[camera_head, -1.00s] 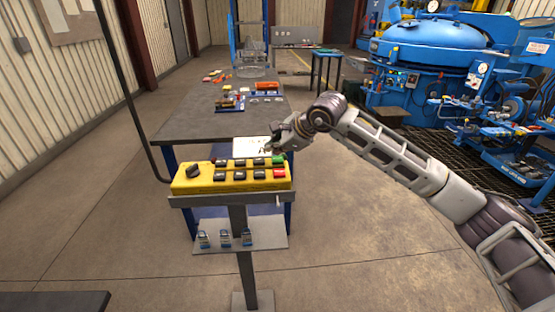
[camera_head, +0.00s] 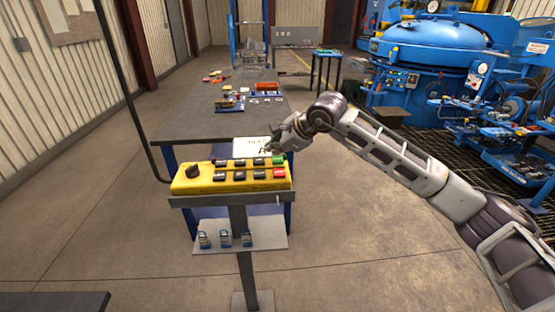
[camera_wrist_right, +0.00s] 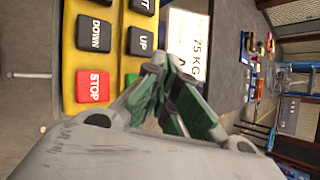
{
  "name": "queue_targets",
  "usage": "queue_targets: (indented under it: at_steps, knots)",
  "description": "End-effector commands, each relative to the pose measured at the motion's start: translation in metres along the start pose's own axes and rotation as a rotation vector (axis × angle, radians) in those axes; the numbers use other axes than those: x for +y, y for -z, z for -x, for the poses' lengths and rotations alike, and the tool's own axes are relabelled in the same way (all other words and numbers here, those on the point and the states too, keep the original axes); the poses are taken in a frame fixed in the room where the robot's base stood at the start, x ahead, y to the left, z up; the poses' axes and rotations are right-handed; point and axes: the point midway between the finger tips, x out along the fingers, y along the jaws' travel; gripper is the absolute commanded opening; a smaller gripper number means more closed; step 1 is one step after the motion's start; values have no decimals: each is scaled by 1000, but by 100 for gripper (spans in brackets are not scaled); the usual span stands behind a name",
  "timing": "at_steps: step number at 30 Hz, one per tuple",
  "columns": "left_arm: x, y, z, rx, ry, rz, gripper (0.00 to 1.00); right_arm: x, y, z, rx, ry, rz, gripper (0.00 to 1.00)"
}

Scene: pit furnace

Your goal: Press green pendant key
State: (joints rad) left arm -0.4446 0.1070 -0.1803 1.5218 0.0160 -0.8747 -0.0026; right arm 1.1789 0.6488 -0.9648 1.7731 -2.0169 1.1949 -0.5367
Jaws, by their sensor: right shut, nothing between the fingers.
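The yellow pendant (camera_head: 205,185) lies on a stand, with two rows of keys. Its green key (camera_head: 278,160) is at the right end of the far row, beyond the red STOP key (camera_head: 279,172). My right gripper (camera_head: 268,149) is shut and empty, just beyond the green key. In the right wrist view, the gripper's fingertips (camera_wrist_right: 154,66) are close to the green key (camera_wrist_right: 131,80), which they partly hide. The red STOP key (camera_wrist_right: 93,87) is beside it. I cannot tell whether fingers and key touch. My left gripper is out of view.
A black rotary knob (camera_head: 193,171) is at the pendant's left end. A dark table (camera_head: 205,125) with small parts stands behind. A white card reading 75 KG (camera_wrist_right: 190,45) is beyond the pendant. A blue furnace (camera_head: 425,55) stands at back right.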

Motion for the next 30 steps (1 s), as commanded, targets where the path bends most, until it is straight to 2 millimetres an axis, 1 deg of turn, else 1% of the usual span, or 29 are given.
queue_targets:
  at_steps: [3,15,30]
  knots:
    - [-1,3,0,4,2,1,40,0,0,0,0,0,0,0]
    - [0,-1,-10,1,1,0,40,4,4,-6,0,0,0,0]
    - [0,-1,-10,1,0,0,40,4,4,-6,0,0,0,0]
